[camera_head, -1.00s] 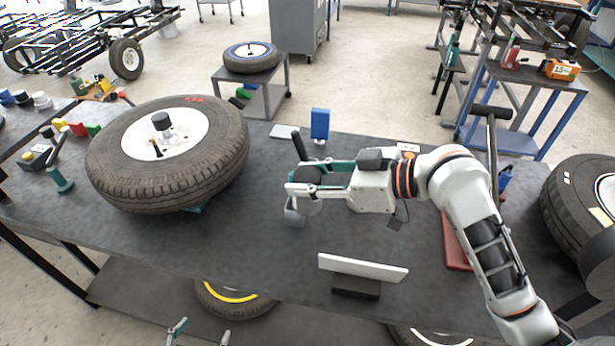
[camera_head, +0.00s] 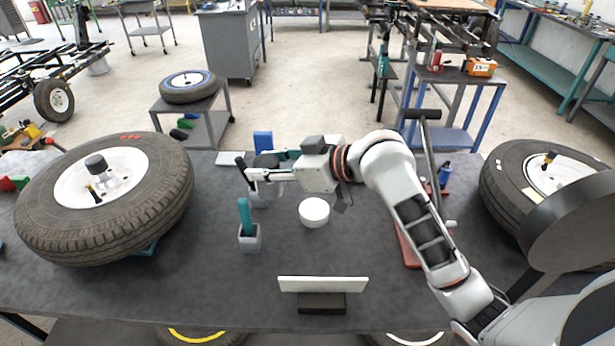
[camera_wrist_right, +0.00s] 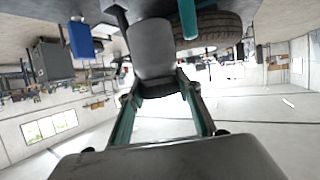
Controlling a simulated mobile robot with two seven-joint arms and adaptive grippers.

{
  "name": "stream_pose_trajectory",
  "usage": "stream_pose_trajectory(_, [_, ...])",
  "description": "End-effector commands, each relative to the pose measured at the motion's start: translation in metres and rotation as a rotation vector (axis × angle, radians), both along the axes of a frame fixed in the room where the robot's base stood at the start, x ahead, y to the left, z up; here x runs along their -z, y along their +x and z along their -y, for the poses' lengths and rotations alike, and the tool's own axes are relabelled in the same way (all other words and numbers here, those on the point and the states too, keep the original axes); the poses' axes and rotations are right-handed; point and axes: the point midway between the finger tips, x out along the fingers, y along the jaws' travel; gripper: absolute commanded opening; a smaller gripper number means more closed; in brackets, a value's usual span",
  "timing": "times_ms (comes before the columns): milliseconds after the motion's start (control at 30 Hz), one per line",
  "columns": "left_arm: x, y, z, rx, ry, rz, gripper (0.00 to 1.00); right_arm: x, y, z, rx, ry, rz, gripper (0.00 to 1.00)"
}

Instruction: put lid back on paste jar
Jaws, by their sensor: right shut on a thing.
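My left gripper is not in view.
A grey holder with a teal-handled tool (camera_head: 249,236) stands near the gripper; another with a black handle (camera_head: 245,170) is close behind. A blue box (camera_head: 263,143) stands farther back. A large tyre (camera_head: 110,205) lies left. A white panel (camera_head: 323,284) stands in front.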

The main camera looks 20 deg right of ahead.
Motion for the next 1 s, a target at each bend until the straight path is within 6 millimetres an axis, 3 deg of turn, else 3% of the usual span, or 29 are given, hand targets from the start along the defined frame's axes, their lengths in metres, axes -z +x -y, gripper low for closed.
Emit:
stream_pose_trajectory(200, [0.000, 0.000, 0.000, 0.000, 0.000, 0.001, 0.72, -0.015, 0.067, 0.038, 0.216, 0.005, 0.012, 0.00])
stream_pose_trajectory(500, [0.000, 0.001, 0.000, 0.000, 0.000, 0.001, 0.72, -0.036, 0.146, 0.102, 0.540, 0.019, 0.009, 0.00])
stream_pose_trajectory(700, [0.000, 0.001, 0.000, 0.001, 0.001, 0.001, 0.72, -0.046, 0.180, 0.139, 0.723, 0.027, -0.001, 0.00])
stream_pose_trajectory(1000, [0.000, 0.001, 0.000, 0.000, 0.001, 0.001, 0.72, -0.051, 0.198, 0.163, 0.849, 0.028, -0.010, 0.00])
